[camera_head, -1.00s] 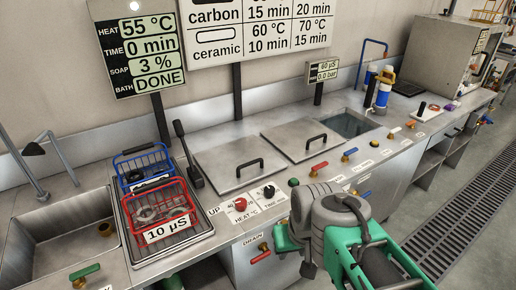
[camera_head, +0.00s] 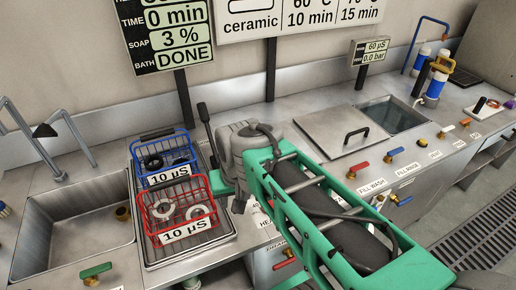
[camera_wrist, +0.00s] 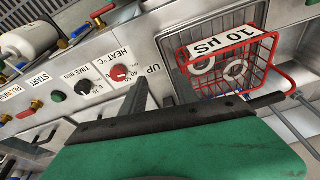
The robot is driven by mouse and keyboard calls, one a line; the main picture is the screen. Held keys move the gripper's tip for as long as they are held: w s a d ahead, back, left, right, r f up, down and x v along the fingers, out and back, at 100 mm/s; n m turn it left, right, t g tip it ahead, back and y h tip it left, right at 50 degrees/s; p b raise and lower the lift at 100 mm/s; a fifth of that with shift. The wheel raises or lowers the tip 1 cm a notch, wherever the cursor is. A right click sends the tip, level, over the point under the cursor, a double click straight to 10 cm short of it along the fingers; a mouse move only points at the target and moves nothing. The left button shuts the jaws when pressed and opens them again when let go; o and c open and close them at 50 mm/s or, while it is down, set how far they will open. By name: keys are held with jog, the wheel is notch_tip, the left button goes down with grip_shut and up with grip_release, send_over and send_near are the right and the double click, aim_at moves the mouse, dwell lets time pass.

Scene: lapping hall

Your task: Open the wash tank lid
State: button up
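Two flat steel lids with black handles showed on the bench earlier. The right lid (camera_head: 342,132) lies flat beside an open basin (camera_head: 390,115); a "FILL WASH" label (camera_head: 371,187) is in front of it. The left lid, behind the heat and time knobs, is now hidden by my arm. I cannot tell for certain which lid belongs to the wash tank. My gripper (camera_head: 238,203) is low over the bench front, just right of the red basket (camera_head: 178,208).
A blue basket (camera_head: 163,158) stands behind the red one on the drain tray (camera_head: 150,258). A black upright lever (camera_head: 207,132) is close behind my gripper. The heat knob (camera_wrist: 120,73) and time knob (camera_wrist: 83,88) are on the front panel. A sink (camera_head: 75,230) is left.

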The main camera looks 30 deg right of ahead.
jog(key=w+d+f+m, duration=0.1)
jog(key=w+d+m, duration=0.65)
jog(key=d, duration=0.45)
jog(key=w+d+f+m, duration=0.1)
jog(key=w+d+m, duration=0.7)
jog(key=d, duration=0.4)
jog(key=shift+m+g, duration=0.4)
jog(key=shift+m, duration=0.05)
jog(key=f+p, duration=0.1)
jog(key=f, duration=0.6)
jog(key=shift+w, duration=0.2)
grip_shut()
jog(key=shift+d+r, duration=0.1)
jog(key=shift+d, duration=0.05)
